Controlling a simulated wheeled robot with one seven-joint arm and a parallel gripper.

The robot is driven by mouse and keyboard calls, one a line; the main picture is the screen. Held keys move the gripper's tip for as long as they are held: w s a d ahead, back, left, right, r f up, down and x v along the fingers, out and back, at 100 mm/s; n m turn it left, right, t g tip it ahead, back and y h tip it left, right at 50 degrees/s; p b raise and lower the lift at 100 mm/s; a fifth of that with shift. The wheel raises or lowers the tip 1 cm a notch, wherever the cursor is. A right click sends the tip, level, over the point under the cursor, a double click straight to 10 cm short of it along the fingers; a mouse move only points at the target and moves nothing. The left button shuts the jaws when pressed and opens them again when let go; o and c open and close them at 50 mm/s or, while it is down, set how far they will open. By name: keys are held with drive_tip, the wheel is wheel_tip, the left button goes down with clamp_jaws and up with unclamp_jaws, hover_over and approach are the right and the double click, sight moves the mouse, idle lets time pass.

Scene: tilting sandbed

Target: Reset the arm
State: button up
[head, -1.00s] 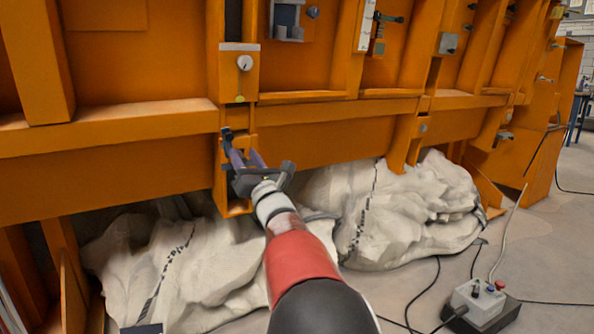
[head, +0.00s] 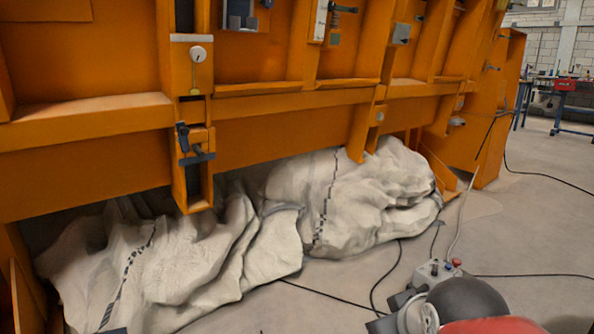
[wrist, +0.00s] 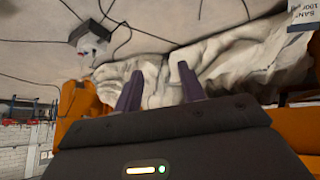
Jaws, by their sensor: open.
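My arm (head: 480,310) is folded into the bottom right corner of the head view, with only part of it showing. In the wrist view my gripper (wrist: 159,87) is open, its two dark purple fingers apart with nothing between them. Beyond the fingers lie the crumpled white bags and the grey floor. In the head view the gripper is clear of the orange frame (head: 260,140) and of the dark latch (head: 195,155) on its lower post.
White sacking (head: 370,195) bulges from under the frame onto the floor. A control box (head: 437,272) with a red button stands on the floor close to my arm, with black cables (head: 330,298) running from it. Open floor (head: 545,225) lies to the right.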

drive_tip(key=s+f+m+g, duration=0.2)
drive_tip(key=s+f+m, duration=0.15)
drive_tip(key=s, duration=0.35)
wheel_tip(320, 180, up, 13)
drive_tip(key=p, duration=1.3)
drive_tip(key=shift+s+d+h, duration=0.2)
drive_tip(key=shift+d+h, duration=0.05)
drive_tip(key=shift+h, duration=0.05)
